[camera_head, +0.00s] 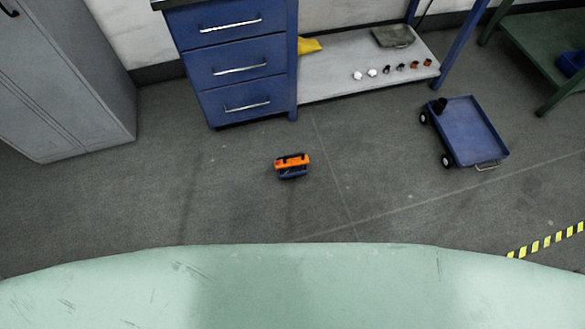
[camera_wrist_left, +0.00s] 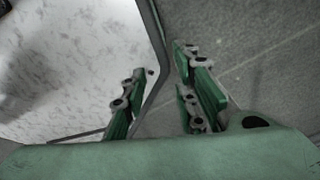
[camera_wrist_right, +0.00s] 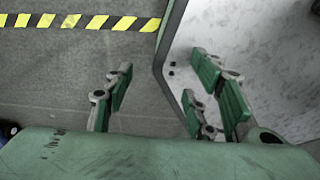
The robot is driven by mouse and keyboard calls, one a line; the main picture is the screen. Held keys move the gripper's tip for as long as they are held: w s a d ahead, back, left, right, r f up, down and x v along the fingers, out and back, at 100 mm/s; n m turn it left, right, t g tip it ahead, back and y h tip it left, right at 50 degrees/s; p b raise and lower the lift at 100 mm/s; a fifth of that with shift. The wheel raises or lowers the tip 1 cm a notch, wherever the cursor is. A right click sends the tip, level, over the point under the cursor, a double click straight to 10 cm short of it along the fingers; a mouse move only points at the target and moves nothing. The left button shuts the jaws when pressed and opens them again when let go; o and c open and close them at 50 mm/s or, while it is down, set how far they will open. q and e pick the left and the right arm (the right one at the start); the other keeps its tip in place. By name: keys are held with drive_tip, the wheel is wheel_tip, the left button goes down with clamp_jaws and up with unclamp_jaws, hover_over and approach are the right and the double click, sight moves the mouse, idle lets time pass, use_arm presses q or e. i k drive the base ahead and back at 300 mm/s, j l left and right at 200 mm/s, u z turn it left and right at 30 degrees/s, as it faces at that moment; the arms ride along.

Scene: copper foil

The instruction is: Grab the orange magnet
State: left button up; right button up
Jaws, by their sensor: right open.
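An orange and dark-blue block with a black handle-like top, which looks like the orange magnet (camera_head: 292,163), sits on the grey floor near the middle of the head view. Neither wrist view shows it. My left gripper (camera_wrist_left: 155,95) shows only in the left wrist view, its green fingers apart with nothing between them but background. My right gripper (camera_wrist_right: 160,95) shows only in the right wrist view, its green fingers apart and empty. Both grippers are away from the magnet, outside the head view.
A blue drawer cabinet (camera_head: 236,65) stands behind the magnet. A grey locker (camera_head: 75,75) is at left. A blue cart (camera_head: 468,130) is at right. A low shelf (camera_head: 340,83) holds several small items. Yellow-black floor tape (camera_head: 545,241) is at right. The floor around the magnet is clear.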

sight(298, 159)
drive_tip(key=i+l+u, duration=0.1)
drive_tip(key=u, duration=1.75)
drive_tip(key=l+u, duration=0.65)
drive_tip(key=l, duration=0.15)
drive_tip(key=k+l+u, duration=0.15)
drive_tip(key=l+u, duration=0.2)
drive_tip(key=k+l+u, duration=0.15)
drive_tip(key=l+u, duration=0.15)
drive_tip(key=k+l+u, duration=0.15)
drive_tip(key=l+u, duration=0.2)
drive_tip(key=k+l+u, duration=0.3)
drive_tip(key=i, duration=0.1)
